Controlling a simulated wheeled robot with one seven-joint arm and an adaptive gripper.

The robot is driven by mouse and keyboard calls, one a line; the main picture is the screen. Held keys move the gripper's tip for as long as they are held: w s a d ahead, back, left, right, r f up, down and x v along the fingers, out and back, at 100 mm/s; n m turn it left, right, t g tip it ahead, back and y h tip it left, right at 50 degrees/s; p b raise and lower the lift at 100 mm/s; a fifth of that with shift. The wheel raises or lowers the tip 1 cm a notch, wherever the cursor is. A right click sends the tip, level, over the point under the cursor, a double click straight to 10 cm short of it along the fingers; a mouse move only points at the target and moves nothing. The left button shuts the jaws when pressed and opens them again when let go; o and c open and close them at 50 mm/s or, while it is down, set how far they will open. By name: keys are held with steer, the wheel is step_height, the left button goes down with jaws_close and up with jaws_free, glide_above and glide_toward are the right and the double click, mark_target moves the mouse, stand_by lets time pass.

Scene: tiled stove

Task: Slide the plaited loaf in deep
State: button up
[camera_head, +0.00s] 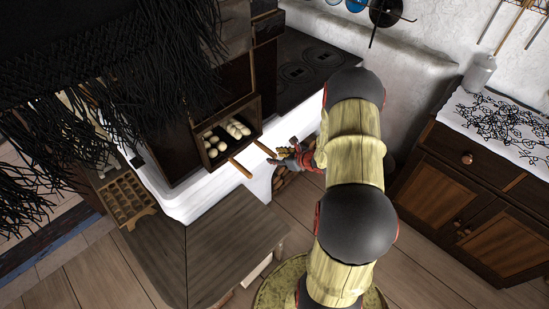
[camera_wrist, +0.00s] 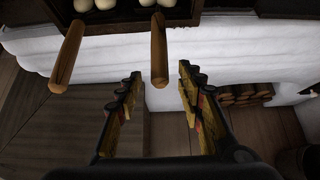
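Pale dough pieces lie in two groups in a dark, box-like opening (camera_head: 257,106) of the stove. The right group (camera_head: 238,129) looks like a plaited loaf; the left group (camera_head: 213,144) looks like separate lumps. Two wooden handles stick out of the opening: a left one (camera_head: 240,167) and a right one (camera_head: 265,149). My gripper (camera_head: 283,151) is open at the right handle's outer end. In the wrist view, my gripper (camera_wrist: 160,72) has that right handle (camera_wrist: 158,50) between its fingertips in the picture; contact cannot be told. The loaf's near end (camera_wrist: 166,3) shows at the top edge.
A white ledge (camera_wrist: 230,55) runs below the opening. Stacked logs (camera_wrist: 245,93) lie below right. A cabinet (camera_head: 450,180) stands at the right.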

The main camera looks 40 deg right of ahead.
steer(key=shift+r, duration=0.1)
jaws_close()
stand_by(1.5)
